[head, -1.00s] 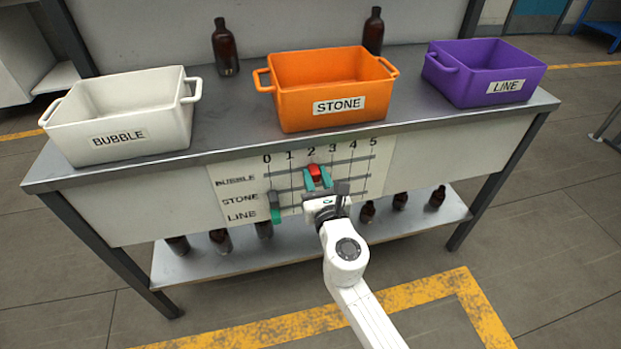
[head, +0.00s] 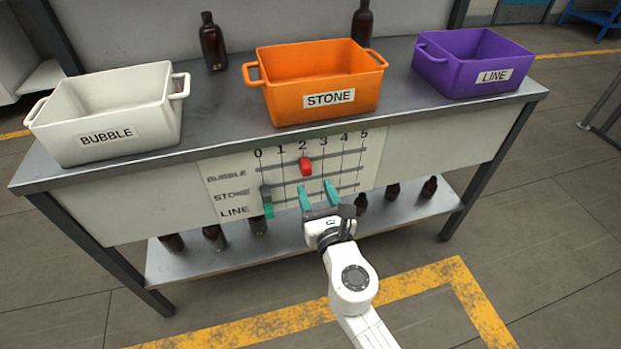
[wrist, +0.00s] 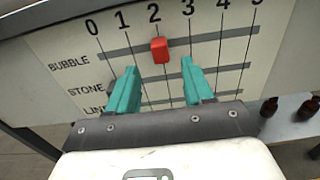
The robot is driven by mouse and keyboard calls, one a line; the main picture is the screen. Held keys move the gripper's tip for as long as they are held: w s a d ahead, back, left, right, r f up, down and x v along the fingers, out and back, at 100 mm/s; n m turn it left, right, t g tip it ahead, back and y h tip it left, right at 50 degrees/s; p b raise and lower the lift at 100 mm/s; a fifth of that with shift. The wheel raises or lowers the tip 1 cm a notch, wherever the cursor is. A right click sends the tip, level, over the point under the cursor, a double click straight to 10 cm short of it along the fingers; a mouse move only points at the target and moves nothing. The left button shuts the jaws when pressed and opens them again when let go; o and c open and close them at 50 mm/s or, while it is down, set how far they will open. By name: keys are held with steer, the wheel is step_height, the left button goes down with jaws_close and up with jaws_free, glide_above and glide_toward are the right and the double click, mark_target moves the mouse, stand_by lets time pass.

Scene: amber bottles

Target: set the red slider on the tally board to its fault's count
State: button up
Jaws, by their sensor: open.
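The tally board (head: 372,160) is on the front of the bench, with rows BUBBLE, STONE and LINE and columns 0 to 5. The red slider (head: 305,166) sits on the top, BUBBLE row at the 2 mark. It also shows at 2 in the wrist view (wrist: 159,49). My gripper (head: 316,186) is open and empty, with its teal fingers apart. In the wrist view the fingertips (wrist: 159,67) are below the red slider, one to each side, clear of it. A dark slider (head: 265,193) and a green slider (head: 269,211) are at column 0 on the lower rows.
A white BUBBLE crate (head: 153,125), an orange STONE crate (head: 283,106) and a purple LINE crate (head: 455,80) stand on the bench top. Amber bottles stand behind them, such as one at left (head: 212,42). Several more are on the lower shelf (head: 185,268).

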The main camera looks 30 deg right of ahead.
steer(key=shift+v, duration=2)
steer(key=s+d+f+m+g+h, duration=0.45)
steer(key=s+d+m+g, duration=0.55)
steer(key=m, duration=1)
steer(key=s+a+f+m+g+y, duration=0.35)
steer(key=s+f+m+y, duration=0.2)
steer(key=s, duration=0.25)
steer(key=s+a+f+m+g+y, duration=0.3)
steer(key=s+a+f+m+y, duration=0.2)
steer(key=s+m, duration=0.2)
step_height(320, 180, up, 20)
steer(key=p, duration=1.9)
steer(key=shift+h+p, duration=0.3)
steer(key=shift+p, duration=0.1)
